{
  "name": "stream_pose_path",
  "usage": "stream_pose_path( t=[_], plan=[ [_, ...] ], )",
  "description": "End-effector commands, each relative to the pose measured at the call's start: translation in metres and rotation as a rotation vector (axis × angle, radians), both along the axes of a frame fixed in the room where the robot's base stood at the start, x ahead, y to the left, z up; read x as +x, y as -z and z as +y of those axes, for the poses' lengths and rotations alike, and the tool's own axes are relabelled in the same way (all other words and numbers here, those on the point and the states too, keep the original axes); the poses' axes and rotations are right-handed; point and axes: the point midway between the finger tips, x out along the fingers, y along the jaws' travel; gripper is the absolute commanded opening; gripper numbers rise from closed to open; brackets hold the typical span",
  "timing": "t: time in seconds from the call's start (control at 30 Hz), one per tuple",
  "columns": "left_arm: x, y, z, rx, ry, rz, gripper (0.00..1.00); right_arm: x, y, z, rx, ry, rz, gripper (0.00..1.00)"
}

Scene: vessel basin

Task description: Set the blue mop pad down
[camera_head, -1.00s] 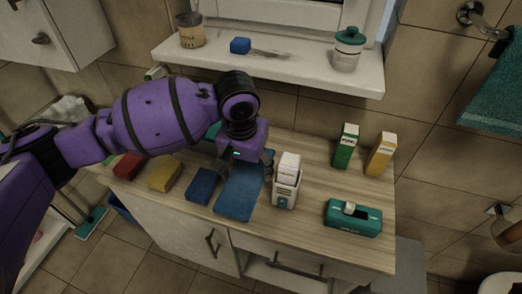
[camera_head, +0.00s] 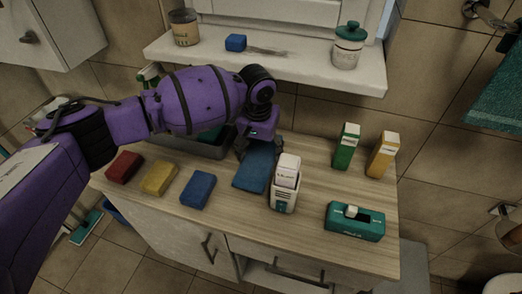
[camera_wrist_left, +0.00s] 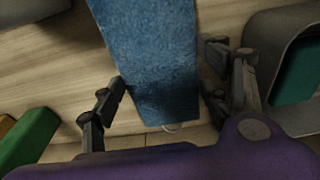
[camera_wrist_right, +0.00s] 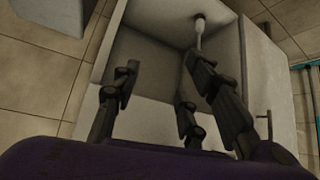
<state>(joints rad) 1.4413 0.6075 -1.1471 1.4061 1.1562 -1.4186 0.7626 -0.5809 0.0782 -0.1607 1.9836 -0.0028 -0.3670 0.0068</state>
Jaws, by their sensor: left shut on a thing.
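The blue mop pad (camera_head: 255,168) is a flat, long blue cloth piece over the wooden counter, left of the white box. It fills the middle of the left wrist view (camera_wrist_left: 152,45). My left gripper (camera_head: 256,143) is shut on its far end, with fingers on both sides of it in the left wrist view (camera_wrist_left: 163,85). I cannot tell whether the pad's underside touches the counter. My right gripper (camera_wrist_right: 165,72) is open and empty in the right wrist view, in front of an open white cabinet compartment.
Red (camera_head: 124,166), yellow (camera_head: 159,177) and blue (camera_head: 198,189) sponges lie left. The white box (camera_head: 284,185) stands close right of the pad; a teal box (camera_head: 354,222) is farther right.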

Motion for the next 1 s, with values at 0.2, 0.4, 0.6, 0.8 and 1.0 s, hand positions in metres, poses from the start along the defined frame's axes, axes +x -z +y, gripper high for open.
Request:
stream_pose_path(
  t=[0.2, 0.4, 0.6, 0.8, 1.0],
  plan=[
    [0.0048, 0.0087, -0.0012, 0.0, 0.001, -0.004, 0.44, -0.0005, 0.0002, -0.0012, -0.003, -0.003, 0.001, 0.4],
    [0.0043, 0.0096, -0.0013, 0.0, 0.0, -0.003, 0.44, -0.0002, -0.0002, -0.0013, -0.003, -0.003, 0.001, 0.4],
    [0.0042, 0.0124, -0.0013, -0.001, 0.0, -0.002, 0.83, 0.0002, -0.0006, -0.0011, -0.003, -0.003, 0.0, 0.4],
    [0.0043, 0.0123, -0.0013, 0.0, 0.0, -0.002, 0.89, 0.0004, -0.0006, -0.0009, -0.003, -0.003, -0.001, 0.4],
    [0.0047, 0.0107, -0.0012, 0.0, 0.0, -0.003, 0.89, 0.0003, -0.0003, -0.0006, -0.001, -0.003, 0.0, 0.4]
  ],
)
